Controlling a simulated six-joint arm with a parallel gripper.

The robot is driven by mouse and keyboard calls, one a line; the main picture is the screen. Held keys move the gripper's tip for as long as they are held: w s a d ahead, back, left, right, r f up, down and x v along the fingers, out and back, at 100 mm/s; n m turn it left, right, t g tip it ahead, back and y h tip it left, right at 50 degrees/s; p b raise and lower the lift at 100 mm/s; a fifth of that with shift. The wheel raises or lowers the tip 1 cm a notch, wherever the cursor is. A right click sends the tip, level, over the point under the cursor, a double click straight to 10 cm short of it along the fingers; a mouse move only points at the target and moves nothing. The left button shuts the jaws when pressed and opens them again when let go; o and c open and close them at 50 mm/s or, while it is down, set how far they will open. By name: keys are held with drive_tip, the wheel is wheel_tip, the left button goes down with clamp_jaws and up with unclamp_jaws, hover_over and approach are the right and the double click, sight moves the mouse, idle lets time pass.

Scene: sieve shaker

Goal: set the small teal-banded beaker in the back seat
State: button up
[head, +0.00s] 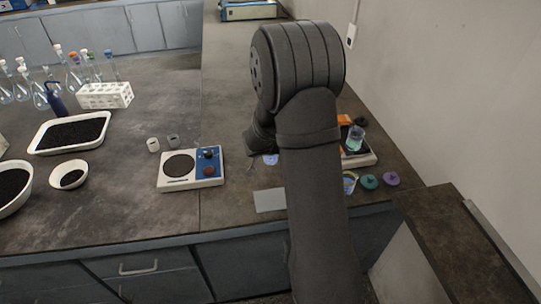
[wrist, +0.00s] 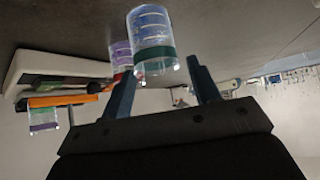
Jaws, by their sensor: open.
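The wrist view is upside down. In it a clear beaker with a dark teal band (wrist: 153,58) and blue marks stands on the bench just beyond the fingertips. My gripper (wrist: 160,66) is open, its fingers apart and pointing toward this beaker, with nothing clearly held. A clear beaker with a purple band (wrist: 119,52) stands close behind it. The white-based shaker (wrist: 60,63) with an orange part (wrist: 65,100) is beside them. In the head view my arm hides the gripper and part of the shaker (head: 362,159); a teal-tinted beaker (head: 356,138) shows at the shaker. The back seat cannot be made out.
A teal disc (head: 370,182) and a purple disc (head: 391,178) lie in front of the shaker, beside a small vessel (head: 349,183). A hotplate (head: 190,168) and two small cups (head: 163,143) stand left of my arm. The wall is close on the right.

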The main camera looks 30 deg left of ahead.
drive_tip(key=shift+d+x, duration=0.1)
drive_tip(key=shift+x, duration=1.2)
drive_tip(key=shift+d+x, duration=0.15)
drive_tip(key=shift+x, duration=1.2)
drive_tip(key=shift+c, duration=0.3)
drive_tip(key=c, duration=0.8)
drive_tip(key=shift+r, duration=0.15)
